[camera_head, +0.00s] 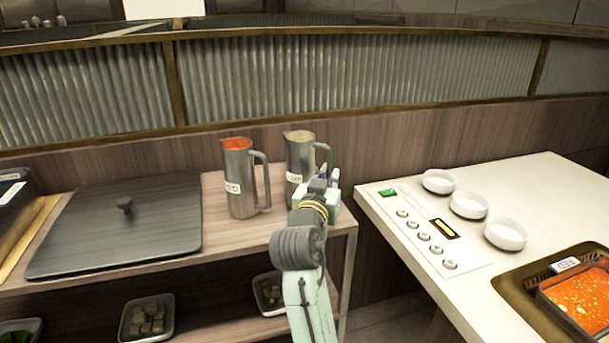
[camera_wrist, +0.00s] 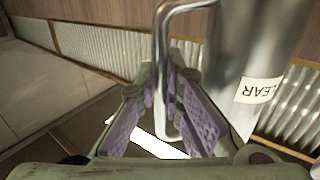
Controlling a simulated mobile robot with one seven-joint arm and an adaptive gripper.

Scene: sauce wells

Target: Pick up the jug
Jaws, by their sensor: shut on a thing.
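Two metal jugs stand near the back right of the wooden shelf top. The left jug (camera_head: 239,180) holds something red-orange and has a white label. The right jug (camera_head: 299,155) has a pale inside and is partly hidden behind my gripper (camera_head: 318,190). In the wrist view, a jug (camera_wrist: 235,75) with a label reading "LEAR" fills the right side. Its handle (camera_wrist: 163,60) runs down between the purple-padded fingers of my gripper (camera_wrist: 165,112), which are shut on it. The fingertips' exact contact with the handle is partly hidden.
A dark lidded tray (camera_head: 120,235) lies left of the jugs. The pale counter (camera_head: 400,215) at right carries a button panel (camera_head: 430,232), several white bowls (camera_head: 468,204) and a tray of red sauce (camera_head: 580,298). A gap separates shelf and counter. A ribbed partition (camera_head: 300,75) stands behind.

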